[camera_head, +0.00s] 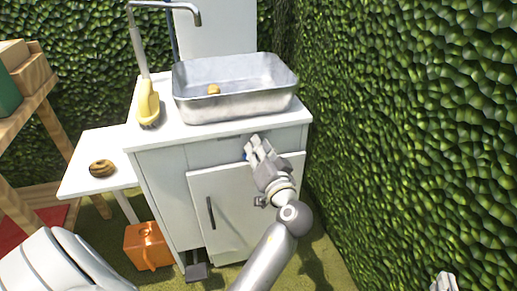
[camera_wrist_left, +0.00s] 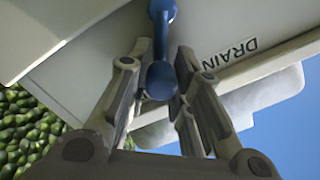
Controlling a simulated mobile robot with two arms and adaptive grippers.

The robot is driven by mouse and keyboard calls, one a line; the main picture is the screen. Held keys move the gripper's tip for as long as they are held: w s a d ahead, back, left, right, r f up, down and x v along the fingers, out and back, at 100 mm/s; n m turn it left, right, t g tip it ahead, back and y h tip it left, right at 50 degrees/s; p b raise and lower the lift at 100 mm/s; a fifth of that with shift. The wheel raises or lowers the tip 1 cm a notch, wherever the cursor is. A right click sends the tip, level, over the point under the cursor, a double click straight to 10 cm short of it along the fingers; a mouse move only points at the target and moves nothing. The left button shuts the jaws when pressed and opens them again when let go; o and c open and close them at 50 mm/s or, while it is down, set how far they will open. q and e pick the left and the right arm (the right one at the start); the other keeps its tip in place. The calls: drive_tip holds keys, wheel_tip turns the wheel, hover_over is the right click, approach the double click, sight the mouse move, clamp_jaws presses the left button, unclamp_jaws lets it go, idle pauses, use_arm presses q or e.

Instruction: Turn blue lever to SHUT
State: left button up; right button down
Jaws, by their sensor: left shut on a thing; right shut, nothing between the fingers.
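The blue lever (camera_wrist_left: 162,14) is mounted on a pale grey panel and fills the middle of the left wrist view. Its round end lies between the fingers of my left gripper (camera_wrist_left: 161,60). My left gripper (camera_head: 257,148) is shut on the lever at the front of the white cabinet (camera_head: 160,165), just under the counter edge. In the head view the gripper hides most of the lever. A DRAIN label (camera_wrist_left: 230,52) is beside the lever; I see no SHUT mark. My right gripper (camera_head: 445,283) is shut and empty at the bottom right, away from the cabinet.
A side shelf (camera_head: 85,180) holds a brown coil. An orange can (camera_head: 147,245) stands on the ground. A hedge (camera_head: 420,130) closes the right.

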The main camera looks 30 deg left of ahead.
use_arm(q)
clamp_jaws()
drive_tip(key=shift+w+d+f+m+p, duration=0.2)
drive_tip(key=shift+m+p, duration=0.1)
drive_tip(key=shift+m, duration=0.4)
use_arm(e)
drive_tip(key=shift+s+d+f+g+h, duration=0.15)
drive_tip(key=shift+s+f+g, duration=0.1)
drive_tip(key=shift+f+g, duration=0.25)
drive_tip(key=shift+s+d+f+g+h, duration=0.1)
drive_tip(key=shift+s+f+g+h, duration=0.15)
drive_tip(key=shift+f, duration=0.35)
use_arm(q)
drive_tip(key=o, duration=0.6)
unclamp_jaws()
drive_tip(key=shift+o, duration=0.2)
drive_tip(key=shift+a, duration=0.1)
